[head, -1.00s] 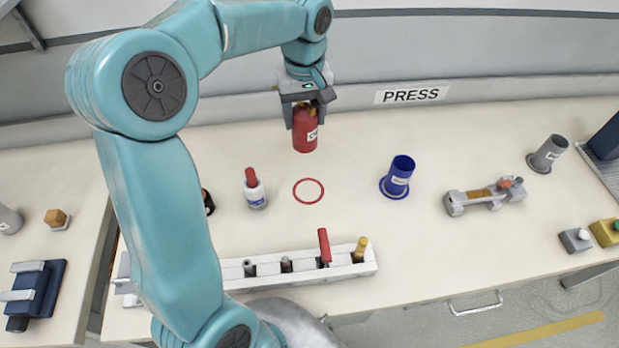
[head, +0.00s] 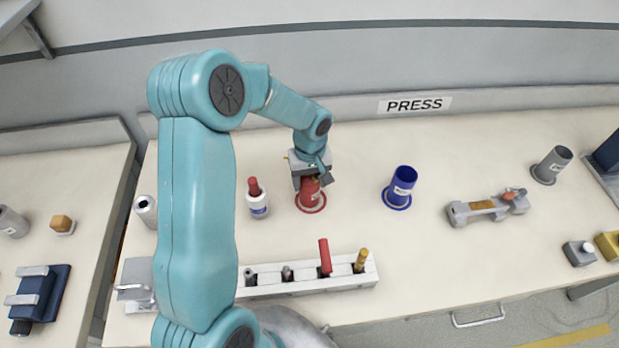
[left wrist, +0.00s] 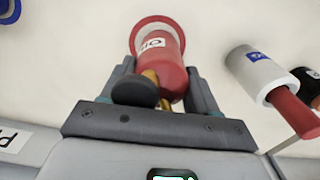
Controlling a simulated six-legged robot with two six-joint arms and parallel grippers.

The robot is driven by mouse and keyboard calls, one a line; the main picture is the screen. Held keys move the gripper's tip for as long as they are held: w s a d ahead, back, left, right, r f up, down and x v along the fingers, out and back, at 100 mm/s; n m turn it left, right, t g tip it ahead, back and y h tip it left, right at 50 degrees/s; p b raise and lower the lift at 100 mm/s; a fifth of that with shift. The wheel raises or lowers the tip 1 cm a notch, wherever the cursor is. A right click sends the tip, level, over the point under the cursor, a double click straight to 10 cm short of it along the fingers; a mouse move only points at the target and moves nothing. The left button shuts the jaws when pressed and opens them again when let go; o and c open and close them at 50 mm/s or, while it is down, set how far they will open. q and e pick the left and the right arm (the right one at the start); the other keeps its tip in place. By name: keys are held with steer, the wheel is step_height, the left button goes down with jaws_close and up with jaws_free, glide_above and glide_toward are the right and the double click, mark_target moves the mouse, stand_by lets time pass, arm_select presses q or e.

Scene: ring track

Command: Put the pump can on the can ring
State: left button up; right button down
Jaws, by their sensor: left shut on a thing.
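The red pump can (head: 310,193) stands at the red can ring (head: 323,205) on the bench, and the ring shows around its base. My left gripper (head: 311,182) is shut on the can from above and behind. In the left wrist view the can (left wrist: 162,60) with its white label sits between the two fingers (left wrist: 165,88), and the ring (left wrist: 177,27) shows around its far end. Whether the can touches the bench is hard to tell. My right gripper does not show.
A white bottle with a red top (head: 258,205) stands close left of the ring. A blue cup (head: 403,185) stands to the right. A white tool rack (head: 305,284) lies in front. A grey clamp-like fixture (head: 487,208) is further right. The bench behind the blue cup is clear.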

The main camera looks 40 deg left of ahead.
arm_select(q)
steer(key=shift+w+d, duration=0.2)
steer(key=shift+w, duration=0.1)
steer(key=shift+s+a+f+b, duration=0.1)
steer(key=shift+s+f+b, duration=0.05)
steer(key=shift+s+b, duration=0.15)
steer(key=o, duration=0.9)
steer(key=shift+o, duration=1.3)
steer(key=shift+w, duration=0.25)
steer(key=shift+s+r+p, duration=0.2)
steer(key=shift+r+p, duration=0.2)
steer(key=shift+p, duration=0.05)
steer(key=r, duration=0.7)
steer(key=r+b, duration=0.1)
steer(key=r, duration=0.3)
steer(key=shift+w+r, duration=0.15)
steer(key=shift+w, duration=0.1)
steer(key=shift+s+r, duration=0.15)
